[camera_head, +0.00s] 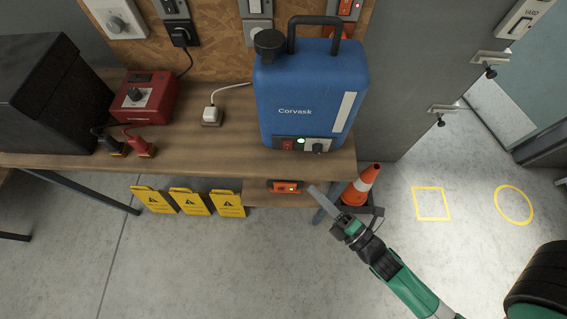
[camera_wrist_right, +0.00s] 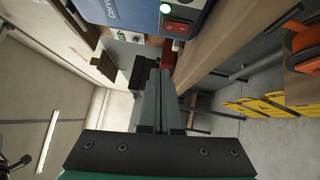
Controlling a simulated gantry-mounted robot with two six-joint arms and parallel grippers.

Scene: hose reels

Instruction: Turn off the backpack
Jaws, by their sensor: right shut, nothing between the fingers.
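The blue backpack unit (camera_head: 310,85), marked "Corvask", stands upright near the right end of the wooden bench. Its lower front panel (camera_head: 302,146) has a red switch (camera_head: 287,145), a lit green lamp (camera_head: 300,141) and a dark knob (camera_head: 318,148). In the right wrist view the backpack's lower part (camera_wrist_right: 145,12) shows at the top, with its red switch (camera_wrist_right: 180,26). My right gripper (camera_head: 314,190) is shut and empty, in front of and below the panel, apart from it. Its closed fingers (camera_wrist_right: 160,75) point forward in the wrist view. My left gripper is out of view.
On the bench (camera_head: 215,160) are a red box (camera_head: 145,100) with a knob, a white plug (camera_head: 212,115) and a black case (camera_head: 50,95). An orange device (camera_head: 285,186) and a traffic cone (camera_head: 360,185) are near my right gripper.

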